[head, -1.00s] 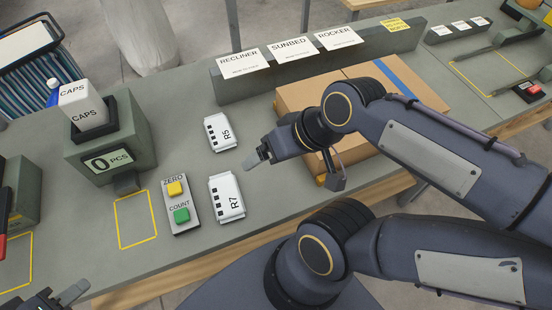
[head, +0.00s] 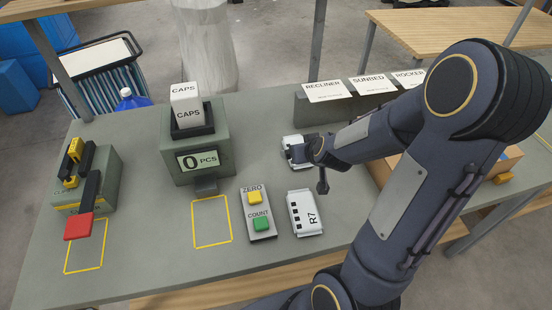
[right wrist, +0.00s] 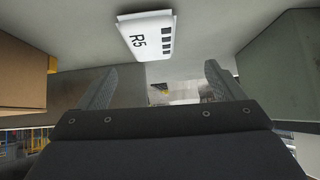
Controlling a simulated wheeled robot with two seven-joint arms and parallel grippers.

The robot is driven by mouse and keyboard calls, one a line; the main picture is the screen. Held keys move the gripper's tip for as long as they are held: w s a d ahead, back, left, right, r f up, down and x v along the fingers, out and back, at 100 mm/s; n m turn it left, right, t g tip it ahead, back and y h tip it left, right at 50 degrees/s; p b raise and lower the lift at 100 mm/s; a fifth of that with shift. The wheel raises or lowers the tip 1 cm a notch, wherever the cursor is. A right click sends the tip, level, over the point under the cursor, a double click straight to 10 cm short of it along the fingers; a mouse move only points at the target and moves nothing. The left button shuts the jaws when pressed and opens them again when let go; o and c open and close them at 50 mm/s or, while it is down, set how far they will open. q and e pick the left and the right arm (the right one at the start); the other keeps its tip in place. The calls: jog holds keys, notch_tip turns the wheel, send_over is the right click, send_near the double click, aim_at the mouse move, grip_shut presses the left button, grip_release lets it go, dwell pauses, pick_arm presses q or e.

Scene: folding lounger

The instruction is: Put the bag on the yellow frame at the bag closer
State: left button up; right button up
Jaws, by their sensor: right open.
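The green-grey machine with yellow parts and a red-ended black lever (head: 88,180) at the left looks like the bag closer. A yellow frame (head: 84,271) is marked on the table before it, and no bag lies inside. Two white packs, perhaps the bags, lie on the table: R7 (head: 305,213), and R5 (head: 292,142), partly hidden by my right gripper (head: 297,153). In the right wrist view, R5 (right wrist: 147,37) lies beyond the open, empty fingers (right wrist: 162,68), apart from them. My left gripper is not clearly in view.
A CAPS counter (head: 197,145) reads 0 PCS, with another yellow frame (head: 213,246) before it. A ZERO and COUNT button panel (head: 258,212) stands beside R7. A cardboard box (head: 508,160) is behind my right arm. The table between the two frames is clear.

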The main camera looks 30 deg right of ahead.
jog(key=shift+w+d+f+h, duration=0.15)
jog(key=shift+w+d+f, duration=0.05)
jog(key=shift+f, duration=0.25)
jog(key=shift+w+d+f+h, duration=0.15)
jog(key=shift+w+d+f, duration=0.05)
jog(key=shift+f, duration=0.2)
jog(key=b+x, duration=0.1)
jog(key=x, duration=0.6)
jog(key=shift+s+d+f+b, duration=0.1)
jog(key=shift+d+b, duration=0.1)
jog(key=shift+b, duration=0.15)
jog(key=c, duration=1.1)
